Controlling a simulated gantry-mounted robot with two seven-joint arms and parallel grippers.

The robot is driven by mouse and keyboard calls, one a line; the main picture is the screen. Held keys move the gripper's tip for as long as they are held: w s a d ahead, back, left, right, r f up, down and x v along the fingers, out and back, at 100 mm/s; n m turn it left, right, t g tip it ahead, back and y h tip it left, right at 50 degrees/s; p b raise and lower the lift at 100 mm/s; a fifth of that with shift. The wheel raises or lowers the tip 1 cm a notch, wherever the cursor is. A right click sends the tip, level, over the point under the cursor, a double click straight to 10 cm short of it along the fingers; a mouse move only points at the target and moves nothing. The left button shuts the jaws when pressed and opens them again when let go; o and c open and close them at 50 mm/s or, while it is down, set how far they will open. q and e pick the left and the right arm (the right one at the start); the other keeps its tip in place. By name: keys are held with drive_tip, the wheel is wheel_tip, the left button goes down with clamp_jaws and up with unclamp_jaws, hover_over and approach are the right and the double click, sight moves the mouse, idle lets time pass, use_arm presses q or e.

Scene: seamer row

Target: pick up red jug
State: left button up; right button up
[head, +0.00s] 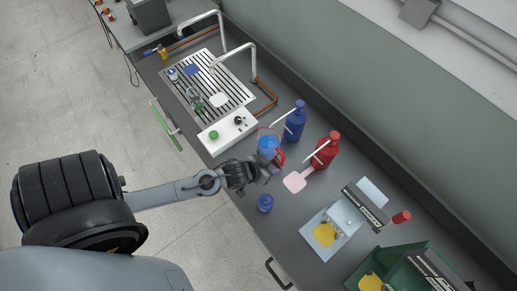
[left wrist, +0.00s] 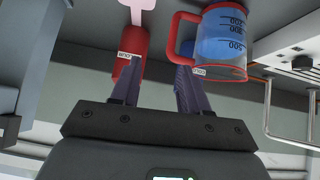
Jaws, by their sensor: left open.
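The red jug (head: 268,142) is a clear measuring jug with a red handle and rim and blue contents. It stands on the grey counter, just beyond my left gripper (head: 268,172). In the left wrist view the jug (left wrist: 222,45) is at the upper right, its red handle toward the picture's middle. My left gripper (left wrist: 157,72) is open, with nothing between its fingers. The right-hand finger appears close to the lower end of the handle; whether it touches cannot be told. In the head view my gripper hides part of the jug's lower side.
A red bottle (head: 325,150) and a blue bottle (head: 295,121) stand behind the jug. A pink paddle (head: 294,182) lies right of it. A small blue container (head: 265,203) is near the front edge. A white control box (head: 228,132) stands left; a sealing machine (head: 335,222) is right.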

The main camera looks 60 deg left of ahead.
sight(283, 161)
use_arm(q)
drive_tip(key=b+x, duration=0.1)
drive_tip(key=x, duration=0.2)
drive_tip(key=a+x, duration=0.1)
drive_tip(key=x, duration=0.1)
drive_tip(key=b+x, duration=0.1)
drive_tip(key=x, duration=0.2)
drive_tip(key=shift+s+a+f+b, duration=0.2)
drive_tip(key=shift+f+b, duration=0.15)
drive_tip(key=shift+f, duration=0.15)
drive_tip(key=shift+m, duration=0.3)
drive_tip(key=x, duration=0.4)
drive_tip(key=shift+w+a, duration=0.2)
drive_tip(key=shift+a, duration=0.15)
drive_tip(key=shift+w+f, duration=0.4)
use_arm(e)
wheel_tip(283, 161, down, 4)
drive_tip(key=shift+f, duration=0.1)
use_arm(q)
clamp_jaws()
use_arm(e)
drive_tip(key=shift+w, duration=0.1)
